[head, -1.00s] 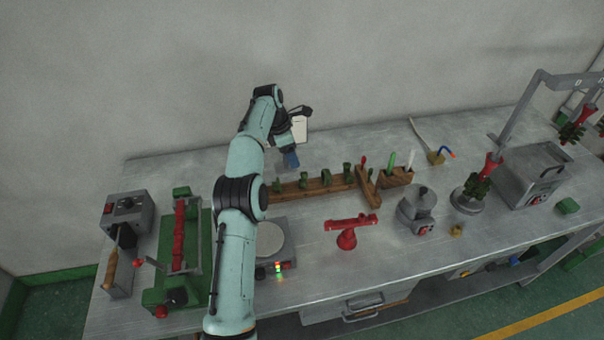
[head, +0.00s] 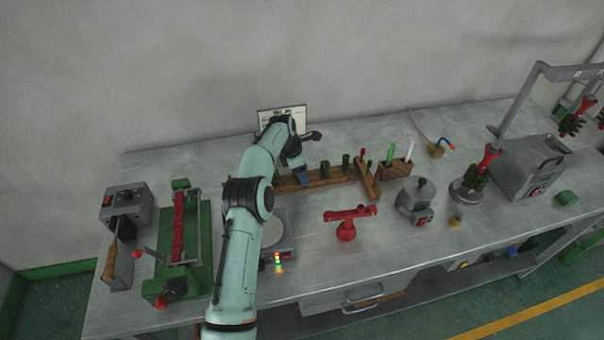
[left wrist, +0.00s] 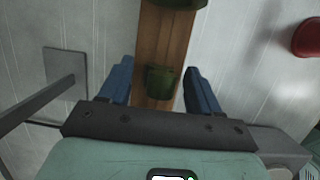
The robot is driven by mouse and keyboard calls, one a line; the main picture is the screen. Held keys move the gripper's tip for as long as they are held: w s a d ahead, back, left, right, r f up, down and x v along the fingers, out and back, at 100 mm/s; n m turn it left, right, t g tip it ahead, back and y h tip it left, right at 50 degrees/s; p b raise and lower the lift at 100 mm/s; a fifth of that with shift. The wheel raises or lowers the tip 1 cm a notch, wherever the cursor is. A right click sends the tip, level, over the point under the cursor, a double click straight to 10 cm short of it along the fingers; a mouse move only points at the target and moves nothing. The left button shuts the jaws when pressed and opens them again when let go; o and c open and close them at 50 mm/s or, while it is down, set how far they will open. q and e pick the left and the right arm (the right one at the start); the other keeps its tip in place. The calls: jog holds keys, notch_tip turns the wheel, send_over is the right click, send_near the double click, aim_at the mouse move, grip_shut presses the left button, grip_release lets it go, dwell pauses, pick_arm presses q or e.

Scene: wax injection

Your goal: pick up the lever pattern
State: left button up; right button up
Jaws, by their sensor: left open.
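A wooden rack (head: 322,180) lies on the bench with several green patterns standing along it. A green piece (left wrist: 160,84) stands on the rack in the left wrist view, between my left gripper's (left wrist: 160,66) two blue fingers. The fingers are apart, with a gap on each side of the piece. A second green piece (left wrist: 178,3) is cut off at the top edge. In the head view my left gripper (head: 303,182) is at the left part of the rack and hides what is there. Other green patterns (head: 325,170) stand to its right. I cannot tell which one is the lever pattern.
A red stand (head: 347,226) is in front of the rack. A grey pot (head: 417,198) stands to its right. A round plate device (head: 272,237) is beside my arm. A green press (head: 187,270) is at the left. A framed sheet (head: 280,113) stands behind.

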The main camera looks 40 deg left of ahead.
pick_arm(q)
jog(key=shift+w, duration=0.1)
jog(key=c, duration=1.1)
